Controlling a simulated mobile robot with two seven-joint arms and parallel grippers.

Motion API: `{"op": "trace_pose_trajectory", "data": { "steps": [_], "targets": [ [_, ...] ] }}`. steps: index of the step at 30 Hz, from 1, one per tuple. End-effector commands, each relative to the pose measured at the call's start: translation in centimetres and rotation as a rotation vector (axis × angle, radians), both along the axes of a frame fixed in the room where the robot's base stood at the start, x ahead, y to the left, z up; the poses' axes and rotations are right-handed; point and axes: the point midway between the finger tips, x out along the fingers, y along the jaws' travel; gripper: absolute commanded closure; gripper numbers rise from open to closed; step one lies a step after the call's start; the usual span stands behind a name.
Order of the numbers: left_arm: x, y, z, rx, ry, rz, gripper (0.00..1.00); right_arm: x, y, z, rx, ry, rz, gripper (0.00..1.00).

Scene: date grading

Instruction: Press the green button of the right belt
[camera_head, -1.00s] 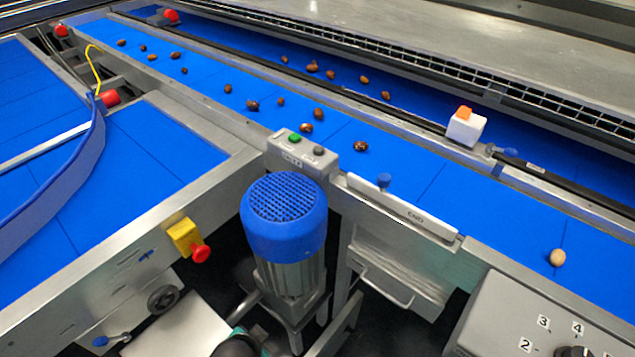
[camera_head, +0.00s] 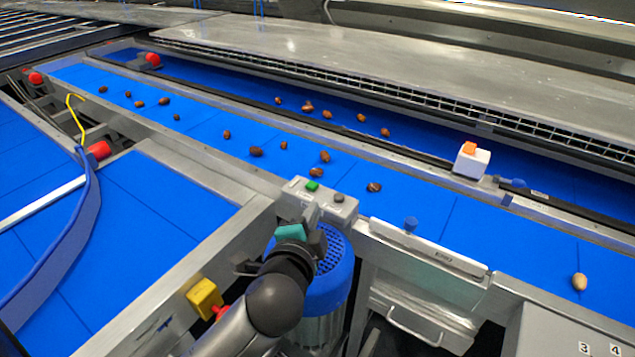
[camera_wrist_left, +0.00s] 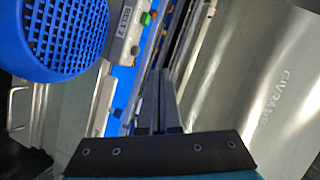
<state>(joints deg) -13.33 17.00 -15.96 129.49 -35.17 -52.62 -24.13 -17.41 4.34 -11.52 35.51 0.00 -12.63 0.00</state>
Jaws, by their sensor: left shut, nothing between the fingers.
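The green button (camera_head: 313,186) sits on top of a grey control box (camera_head: 345,206) at the near edge of the belt, beside a darker grey button (camera_head: 339,197). My left gripper (camera_head: 312,213) is shut and empty, just in front of the box and below the green button in the picture. A gap to the button cannot be judged from the head view. In the left wrist view the green button (camera_wrist_left: 145,18) shows above and left of the shut fingers (camera_wrist_left: 160,88), apart from them in the picture. My right gripper is not in view.
A blue motor with a grille cover (camera_head: 335,262) stands under my left arm. A yellow box with a red knob (camera_head: 205,298) is to its left. Brown dates lie on the blue belt (camera_head: 440,215). A white block with an orange top (camera_head: 472,163) stands on the belt's far rail.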

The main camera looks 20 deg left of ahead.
Motion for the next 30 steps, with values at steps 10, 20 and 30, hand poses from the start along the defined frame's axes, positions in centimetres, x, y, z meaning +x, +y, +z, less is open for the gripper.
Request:
{"op": "trace_pose_trajectory", "data": {
  "steps": [10, 20, 30],
  "targets": [
    [6.1, -6.3, 12.1, 0.859, -0.464, -0.314, 1.0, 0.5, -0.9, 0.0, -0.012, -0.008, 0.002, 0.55],
    [7.3, -14.6, 14.5, 1.791, -0.784, -0.558, 1.0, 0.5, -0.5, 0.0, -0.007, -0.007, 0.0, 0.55],
    [10.2, -14.8, 7.8, 2.799, -0.881, -0.849, 1.0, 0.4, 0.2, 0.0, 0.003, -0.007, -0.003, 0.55]
  ]
}}
